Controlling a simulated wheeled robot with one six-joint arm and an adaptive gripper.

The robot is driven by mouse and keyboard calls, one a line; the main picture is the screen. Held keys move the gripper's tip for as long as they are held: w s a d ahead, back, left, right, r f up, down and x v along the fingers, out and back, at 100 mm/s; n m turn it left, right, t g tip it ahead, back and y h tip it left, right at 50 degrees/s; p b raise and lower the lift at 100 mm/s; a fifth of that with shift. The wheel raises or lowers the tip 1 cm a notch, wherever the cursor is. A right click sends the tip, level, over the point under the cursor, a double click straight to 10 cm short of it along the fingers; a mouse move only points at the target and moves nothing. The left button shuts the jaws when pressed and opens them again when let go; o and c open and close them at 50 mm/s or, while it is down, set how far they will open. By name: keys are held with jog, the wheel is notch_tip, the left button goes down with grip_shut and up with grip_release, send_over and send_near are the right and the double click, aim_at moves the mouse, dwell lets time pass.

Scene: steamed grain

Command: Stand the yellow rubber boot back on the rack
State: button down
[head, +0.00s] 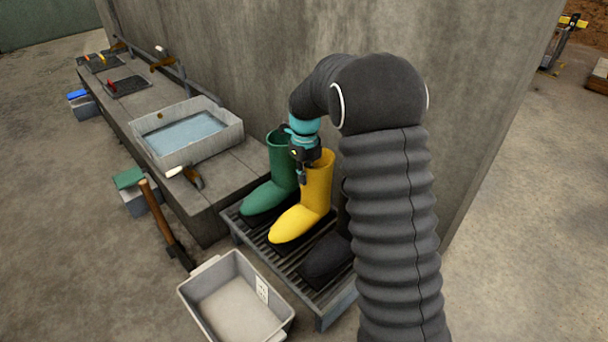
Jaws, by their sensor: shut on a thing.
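The yellow rubber boot (305,208) is upright on the slatted rack (261,238), toe toward the lower left, its sole appearing to rest on the slats. My gripper (303,174) is at the top of its shaft and shut on the boot's rim. The fingertips are small in the view and partly hidden by the boot. A green boot (281,168) stands on the rack just left of the yellow one. A dark boot (325,258) stands to its right, its upper part hidden by my arm.
A concrete bench (203,218) with a water-filled basin (190,131) runs along the wall at the left. A grey tub (236,299) sits on the floor in front of the rack. A wooden-handled tool (163,220) leans near the bench. The floor at lower left is clear.

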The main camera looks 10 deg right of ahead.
jog(key=c, duration=1.2)
grip_release()
jog(key=shift+c, duration=0.2)
notch_tip(320, 180, up, 12)
jog(key=shift+r, duration=0.1)
